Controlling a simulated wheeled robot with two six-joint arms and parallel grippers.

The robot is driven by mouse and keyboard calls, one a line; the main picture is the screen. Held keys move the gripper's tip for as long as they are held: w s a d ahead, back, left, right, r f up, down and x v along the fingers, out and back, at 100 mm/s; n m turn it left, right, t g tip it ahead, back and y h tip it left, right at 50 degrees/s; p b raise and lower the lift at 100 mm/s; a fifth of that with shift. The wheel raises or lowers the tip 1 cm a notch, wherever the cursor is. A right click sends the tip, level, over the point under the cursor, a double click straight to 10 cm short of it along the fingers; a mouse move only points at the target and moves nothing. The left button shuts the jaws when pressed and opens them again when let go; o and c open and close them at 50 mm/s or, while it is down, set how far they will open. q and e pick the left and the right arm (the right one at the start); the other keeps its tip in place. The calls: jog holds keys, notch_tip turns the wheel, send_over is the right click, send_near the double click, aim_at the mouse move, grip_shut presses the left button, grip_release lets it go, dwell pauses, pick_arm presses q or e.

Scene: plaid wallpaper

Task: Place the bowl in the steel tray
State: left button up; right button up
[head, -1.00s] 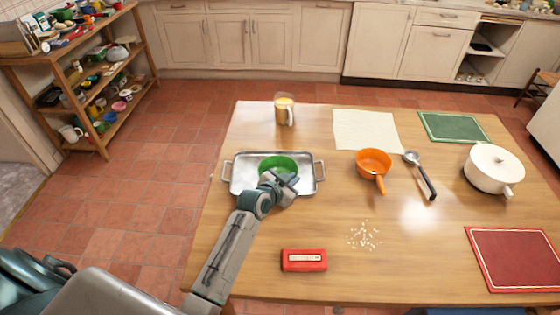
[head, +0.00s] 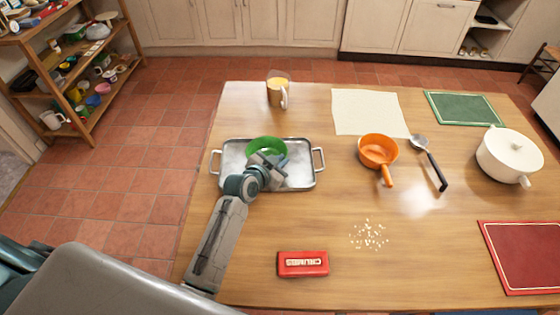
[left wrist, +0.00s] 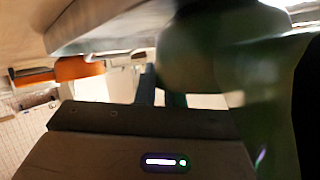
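The green bowl (head: 266,143) is over the far middle part of the steel tray (head: 230,176) in the head view. I cannot tell whether its base touches the tray. My left gripper (head: 267,161) is at the bowl's near side and appears shut on its rim. The gripper and arm hide the bowl's near part. In the left wrist view the bowl is a large, blurred green shape (left wrist: 262,85) close on the right, beside the dark fingers (left wrist: 160,92). My right gripper is not in view.
A mug (head: 278,91) stands behind the tray. An orange pan (head: 378,150), a ladle (head: 428,160) and a white pot (head: 508,154) are to the right. A red box (head: 303,264) and scattered grains (head: 369,235) lie nearer. The wood between tray and pan is clear.

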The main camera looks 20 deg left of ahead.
pick_arm(q)
jog(key=o, duration=0.4)
jog(key=shift+s+r, duration=0.15)
jog(key=shift+s, duration=0.1)
jog(key=shift+o, duration=0.2)
jog(key=b+v, duration=0.1)
jog(key=v, duration=1)
jog(key=shift+s+a, duration=0.15)
jog(key=shift+s, duration=0.2)
jog(key=shift+r, duration=0.1)
